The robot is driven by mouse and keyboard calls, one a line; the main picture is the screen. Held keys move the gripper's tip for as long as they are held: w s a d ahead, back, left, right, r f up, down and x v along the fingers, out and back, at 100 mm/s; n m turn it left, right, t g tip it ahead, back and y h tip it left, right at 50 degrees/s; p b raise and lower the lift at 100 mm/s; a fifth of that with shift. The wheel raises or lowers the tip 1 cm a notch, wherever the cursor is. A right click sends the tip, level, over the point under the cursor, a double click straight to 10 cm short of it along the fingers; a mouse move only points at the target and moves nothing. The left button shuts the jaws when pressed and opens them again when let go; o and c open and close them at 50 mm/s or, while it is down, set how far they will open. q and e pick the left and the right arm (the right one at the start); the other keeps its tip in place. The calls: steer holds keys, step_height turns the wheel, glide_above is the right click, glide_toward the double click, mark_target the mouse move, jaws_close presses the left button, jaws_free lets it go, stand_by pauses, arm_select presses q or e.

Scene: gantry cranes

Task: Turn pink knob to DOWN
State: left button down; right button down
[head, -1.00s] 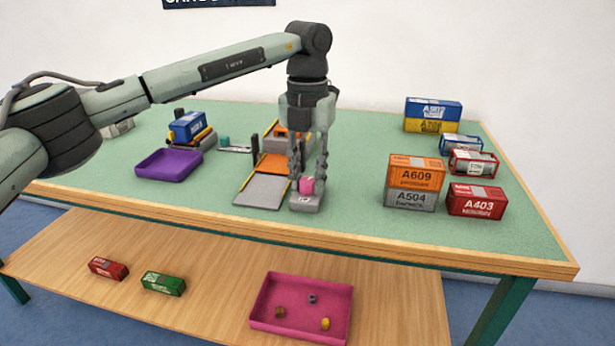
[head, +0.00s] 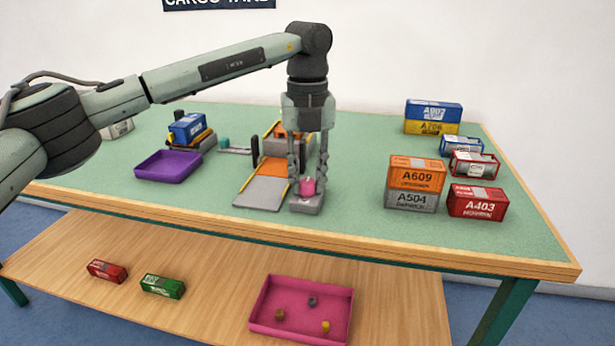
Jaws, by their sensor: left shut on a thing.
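The pink knob (head: 308,187) sits on top of a small grey box (head: 307,205) near the front middle of the table. My left gripper (head: 307,180) points straight down over the box, with its fingers on either side of the knob. It is shut on the knob, and the fingers hide part of it. Any marks on the box are too small to read. My right gripper is not in view.
A ramp (head: 262,191) with yellow edges stands close to the left of the box. A purple tray (head: 168,167) lies further left. Stacked containers, including orange A609 (head: 416,175) and red A403 (head: 477,202), stand to the right.

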mark_target(308, 182)
arm_select(q)
steer(key=c, duration=1.5)
jaws_free()
steer(key=shift+o, duration=1.4)
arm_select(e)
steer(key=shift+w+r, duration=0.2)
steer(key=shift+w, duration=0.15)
arm_select(q)
steer(key=shift+r, duration=0.2)
step_height(308, 182, up, 12)
steer(key=shift+f, duration=0.15)
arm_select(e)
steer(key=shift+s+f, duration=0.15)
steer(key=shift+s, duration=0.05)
